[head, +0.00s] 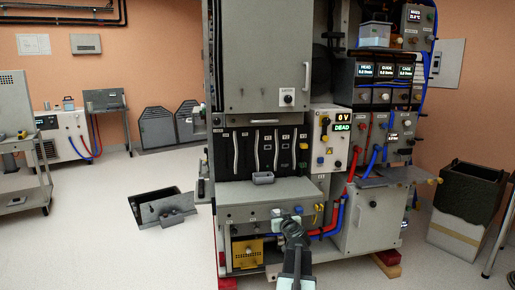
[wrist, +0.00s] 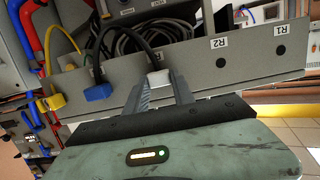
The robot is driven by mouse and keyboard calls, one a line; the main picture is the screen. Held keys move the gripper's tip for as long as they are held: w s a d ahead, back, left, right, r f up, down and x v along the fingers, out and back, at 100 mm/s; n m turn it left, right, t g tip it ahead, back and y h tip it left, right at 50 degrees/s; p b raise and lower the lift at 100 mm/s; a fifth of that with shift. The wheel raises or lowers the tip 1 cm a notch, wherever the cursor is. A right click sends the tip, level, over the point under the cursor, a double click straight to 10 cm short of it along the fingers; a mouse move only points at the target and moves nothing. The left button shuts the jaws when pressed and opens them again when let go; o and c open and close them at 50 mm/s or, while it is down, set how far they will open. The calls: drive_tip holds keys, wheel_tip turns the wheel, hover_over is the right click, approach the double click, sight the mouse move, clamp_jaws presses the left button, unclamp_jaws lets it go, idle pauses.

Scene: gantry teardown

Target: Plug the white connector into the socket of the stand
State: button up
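The white connector (wrist: 158,78) sits between the two fingers of my gripper (wrist: 160,88) in the wrist view. The fingers flank it closely with no clear gap, so my gripper looks shut on it. A black cable (wrist: 142,42) arcs from the connector towards a cable bundle behind a grey panel (wrist: 205,62). In the head view my gripper (head: 280,215) is in front of the bench's grey front panel (head: 240,213). A small grey block (head: 263,178) stands on the shelf above. I cannot tell whether it is the stand, and I see no clear socket on it.
A blue connector (wrist: 98,92) and a yellow connector (wrist: 57,102) are left of the white one by the panel. Holes labelled R1 and R2 are to its right. Red and blue hoses (head: 330,225) run beside the panel. The shelf (head: 235,192) is mostly clear.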

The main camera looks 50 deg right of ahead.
clamp_jaws()
drive_tip(key=shift+s+a, duration=0.1)
drive_tip(key=shift+a, duration=0.05)
drive_tip(key=f+v, duration=0.1)
drive_tip(key=v, duration=0.5)
drive_tip(key=shift+f, duration=0.1)
